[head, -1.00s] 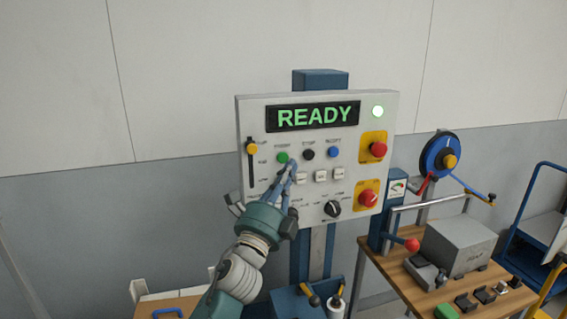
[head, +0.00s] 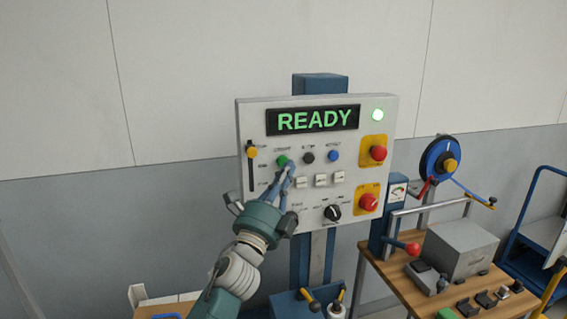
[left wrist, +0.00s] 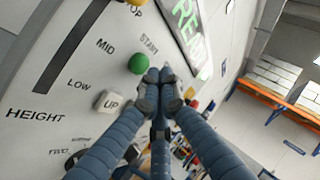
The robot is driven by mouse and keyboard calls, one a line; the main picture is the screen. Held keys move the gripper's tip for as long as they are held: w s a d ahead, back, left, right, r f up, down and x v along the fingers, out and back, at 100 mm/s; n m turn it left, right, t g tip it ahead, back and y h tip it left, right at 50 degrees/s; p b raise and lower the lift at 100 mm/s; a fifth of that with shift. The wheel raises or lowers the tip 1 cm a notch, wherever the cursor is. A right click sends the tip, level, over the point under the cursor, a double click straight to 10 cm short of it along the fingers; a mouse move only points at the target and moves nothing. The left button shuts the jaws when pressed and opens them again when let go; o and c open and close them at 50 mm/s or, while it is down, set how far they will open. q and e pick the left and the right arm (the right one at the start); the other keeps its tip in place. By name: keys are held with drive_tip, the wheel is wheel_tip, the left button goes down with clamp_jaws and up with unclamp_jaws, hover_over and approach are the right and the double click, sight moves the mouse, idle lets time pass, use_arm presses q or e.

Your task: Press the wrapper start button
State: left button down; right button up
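The green start button (head: 282,160) is on the upper left of the grey control panel (head: 268,235), below the lit READY display (head: 318,118). The green button also shows in the left wrist view (left wrist: 138,63), beside the word START. My left gripper (head: 291,167) is in front of the panel, its fingertips just below and right of the button. In the left wrist view the blue fingertips (left wrist: 160,77) are together with nothing between them. The button shows uncovered there, and I cannot tell whether the fingertips touch the panel. My right gripper is out of view.
A black button (head: 308,158) and a blue button (head: 333,155) are right of the green one, with white buttons (head: 321,179) below. Red stop knobs (head: 378,152) are at the right edge. A yellow slider knob (head: 252,151) is at the left. A wooden bench (head: 395,285) stands at right.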

use_arm(q)
drive_tip(key=shift+w, duration=0.15)
idle(0.6)
drive_tip(key=shift+w+a, duration=0.15)
drive_tip(key=shift+w, duration=0.15)
drive_tip(key=shift+w+a+b, duration=0.15)
drive_tip(key=shift+w+b, duration=0.3)
idle(0.7)
drive_tip(key=shift+s, duration=0.2)
drive_tip(key=shift+s+d+p, duration=0.25)
drive_tip(key=shift+s+p, duration=0.1)
drive_tip(key=shift+s, duration=0.35)
